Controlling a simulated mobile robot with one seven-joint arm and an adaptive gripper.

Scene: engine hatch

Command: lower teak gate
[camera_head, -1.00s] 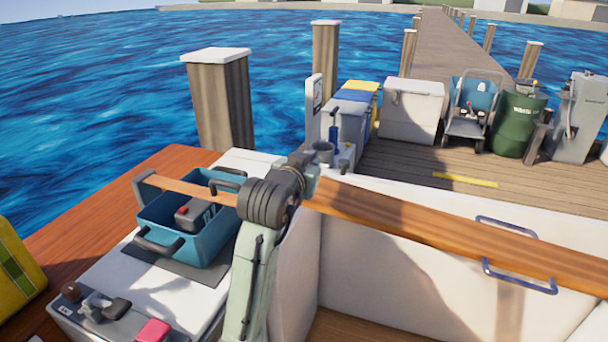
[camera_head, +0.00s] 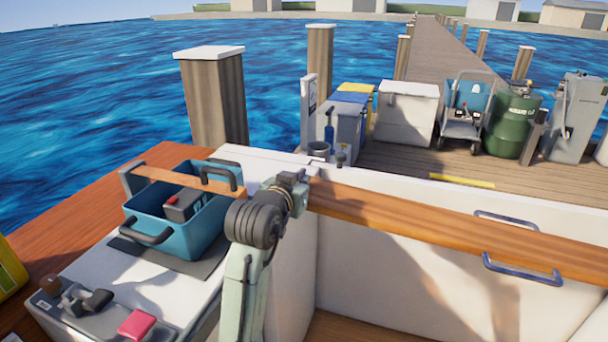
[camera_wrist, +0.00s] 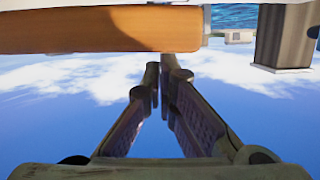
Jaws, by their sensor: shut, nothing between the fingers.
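A long teak board (camera_head: 440,222) runs along the top of the white wall at right, with blue handles on it. A thinner teak strip (camera_head: 185,180) crosses the blue crate at left. My arm covers the space between them, so I cannot tell if they join or which is the gate. My gripper (camera_wrist: 161,72) is shut and empty in the wrist view, which looks upside down. A rounded wooden end (camera_wrist: 150,29) lies just beyond the fingertips there, with sky between. In the head view my wrist hides the fingertips.
The blue crate (camera_head: 158,222) holds a dark box with a red part and stands on the white locker top. A control panel (camera_head: 95,310) with a red block is in front. A piling (camera_head: 214,105) rises behind. Bins, a cart and a green drum (camera_head: 512,125) stand on the dock.

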